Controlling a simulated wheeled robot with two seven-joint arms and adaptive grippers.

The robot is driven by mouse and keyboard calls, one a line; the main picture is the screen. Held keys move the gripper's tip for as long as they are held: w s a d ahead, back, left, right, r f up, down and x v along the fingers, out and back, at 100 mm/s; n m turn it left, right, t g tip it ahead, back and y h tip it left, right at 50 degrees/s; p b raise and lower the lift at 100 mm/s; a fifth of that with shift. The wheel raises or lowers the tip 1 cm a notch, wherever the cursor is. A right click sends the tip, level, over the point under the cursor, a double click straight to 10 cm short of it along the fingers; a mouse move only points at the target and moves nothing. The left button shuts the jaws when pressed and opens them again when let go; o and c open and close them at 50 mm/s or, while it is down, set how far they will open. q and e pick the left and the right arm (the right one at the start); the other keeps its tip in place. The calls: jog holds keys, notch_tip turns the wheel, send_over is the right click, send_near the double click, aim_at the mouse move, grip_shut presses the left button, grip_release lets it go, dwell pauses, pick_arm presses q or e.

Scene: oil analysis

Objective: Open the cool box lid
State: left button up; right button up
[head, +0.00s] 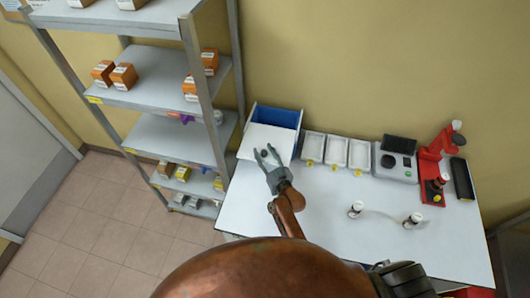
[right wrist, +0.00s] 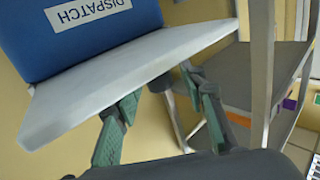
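The cool box (head: 275,117) stands at the back left of the white table, against the wall. Blue shows behind its white lid (head: 252,138). In the right wrist view its blue side (right wrist: 75,40) bears a "DISPATCH" label, and the pale lid (right wrist: 110,72) spans the picture. A small dark knob (right wrist: 158,84) on the lid lies between my right fingers. My right gripper (head: 265,151) is open over the lid, its fingers spread; they also show in the right wrist view (right wrist: 161,81). I cannot tell whether they touch the knob. My left gripper is not in view.
White trays (head: 335,152) stand right of the cool box, then a grey device (head: 396,163) and a red instrument (head: 432,165). A metal shelf (head: 160,95) with small boxes rises close on the left.

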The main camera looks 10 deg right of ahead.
jog(key=s+d, duration=0.2)
jog(key=s, duration=0.9)
jog(key=shift+s+d, duration=0.15)
jog(key=shift+s, duration=0.25)
